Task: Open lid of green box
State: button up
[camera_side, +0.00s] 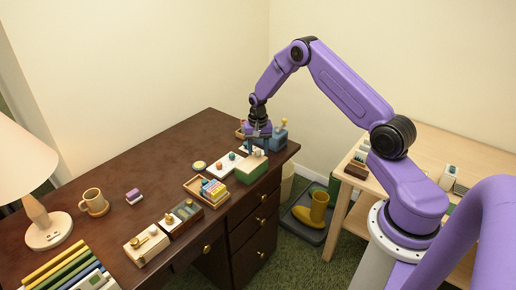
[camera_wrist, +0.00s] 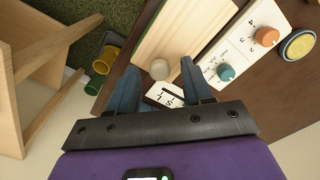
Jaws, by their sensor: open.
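The green box (camera_side: 252,174) stands near the right end of the dark desk, with a pale wooden lid on top. In the wrist view the lid (camera_wrist: 185,35) fills the upper middle, with a thin green edge beside it. A round pale knob (camera_wrist: 160,69) sits near the lid's lower end. My gripper (camera_side: 257,146) points down just above the box. In the wrist view my gripper (camera_wrist: 158,85) is open, its blue fingers on either side of the knob with gaps left. The lid looks closed; its contact height with the fingers cannot be judged.
A white panel with orange and teal knobs (camera_wrist: 240,50) lies beside the box. A wooden tray (camera_side: 205,191) of coloured blocks is in front, and a blue object (camera_side: 279,138) behind. The desk's right edge is close.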

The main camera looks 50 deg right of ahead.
aim_at(243, 168)
grip_shut()
jog(key=a, duration=0.8)
jog(key=shift+a, duration=0.3)
grip_release()
notch_tip(243, 168, up, 17)
jog(key=shift+r, duration=0.2)
